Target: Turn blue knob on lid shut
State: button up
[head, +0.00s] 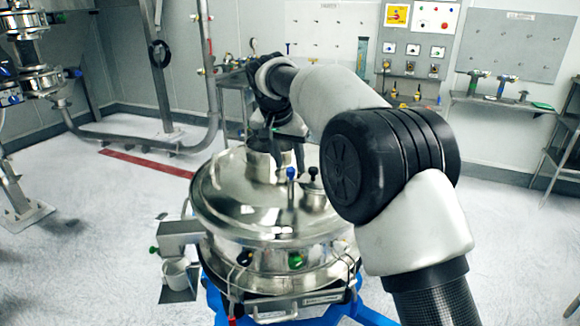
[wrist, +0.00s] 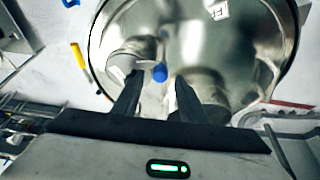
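The blue knob (head: 291,173) stands upright on a thin stem on the shiny steel lid (head: 235,195) of the sifter. In the wrist view the blue knob (wrist: 160,73) shows between my two fingertips, nearer the left one. My gripper (head: 285,152) points down above the lid, just behind and above the knob in the head view. In the wrist view my gripper (wrist: 158,80) has its dark fingers apart with nothing held. I cannot tell how far below the fingertips the knob is.
A small black-topped fitting (head: 313,187) stands right of the knob on the lid. A steel neck (head: 262,165) rises behind it. A white mug (head: 176,273) sits at the sifter's left. A blue frame (head: 370,313) carries the sifter.

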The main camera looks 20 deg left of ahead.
jog(key=shift+x, duration=1)
grip_shut()
jog(key=n+y, duration=0.1)
jog(key=n, duration=0.1)
jog(key=shift+d+r+n, duration=0.1)
jog(key=shift+n, duration=0.2)
jog(key=shift+n+y+p, duration=0.3)
jog(key=shift+n+y, duration=0.1)
jog(key=shift+n, duration=0.6)
grip_release()
